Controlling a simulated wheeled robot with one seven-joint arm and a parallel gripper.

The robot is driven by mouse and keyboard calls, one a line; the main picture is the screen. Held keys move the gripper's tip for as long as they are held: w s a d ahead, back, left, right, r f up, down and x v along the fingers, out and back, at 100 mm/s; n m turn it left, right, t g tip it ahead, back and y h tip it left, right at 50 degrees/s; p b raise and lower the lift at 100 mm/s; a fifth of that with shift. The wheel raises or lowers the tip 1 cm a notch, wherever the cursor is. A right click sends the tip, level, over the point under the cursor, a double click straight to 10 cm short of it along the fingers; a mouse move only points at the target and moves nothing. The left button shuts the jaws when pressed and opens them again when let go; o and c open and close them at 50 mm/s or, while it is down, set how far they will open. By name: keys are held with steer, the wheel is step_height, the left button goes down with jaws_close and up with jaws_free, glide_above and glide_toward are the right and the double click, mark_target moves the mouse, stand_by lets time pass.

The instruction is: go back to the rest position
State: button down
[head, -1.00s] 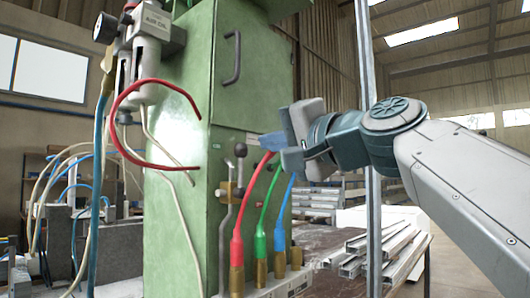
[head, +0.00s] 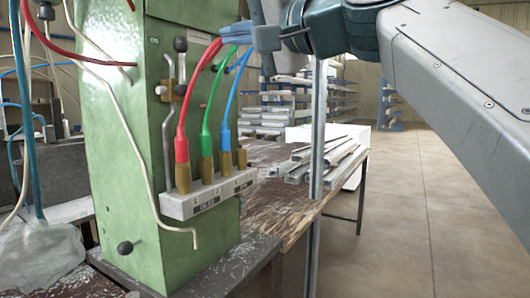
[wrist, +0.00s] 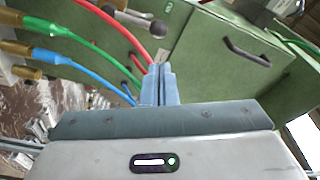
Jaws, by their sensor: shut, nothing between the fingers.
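My gripper (head: 234,34) is at the top of the head view, in front of the green cabinet (head: 125,120). In the wrist view its two grey-blue fingers (wrist: 160,72) are together with nothing between them. The red hose (head: 182,135), the green hose (head: 207,125) and the blue hose (head: 228,100) rise from brass fittings on a light grey block (head: 205,200). Their upper ends pass close to or behind the fingers; I cannot tell whether they touch. In the wrist view the hoses run from the left towards the fingers.
A lever with dark knobs (head: 180,45) stands beside the red hose. A vertical metal post (head: 318,130) stands right of the cabinet. Metal profiles (head: 320,160) lie on the bench behind it. The floor (head: 420,210) at right is clear.

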steer(key=w+d+f+g+h+p, duration=0.1)
steer(key=d+f+g+h+p, duration=0.1)
steer(key=d+f+h+p, duration=0.5)
steer(key=w+d+f+g+h+p, duration=0.15)
steer(key=f+p, duration=0.35)
steer(key=f, duration=0.6)
steer(key=s+d+f+n+g+h+p, duration=0.1)
steer(key=s+d+f+g+h+p, duration=0.1)
steer(key=s+d+f+p, duration=0.3)
steer(key=s+d+f+n+g+h+p, duration=0.1)
steer(key=s+d+f+g+h+p, duration=0.2)
steer(key=s+d+f, duration=0.4)
step_height(320, 180, down, 4)
steer(key=shift+s+f+h+p, duration=0.25)
steer(key=shift+s+h+p, duration=0.3)
steer(key=shift+s+p, duration=0.6)
steer(key=shift+a+n+g, duration=0.2)
steer(key=shift+n+g, duration=0.05)
steer(key=shift+n, duration=0.05)
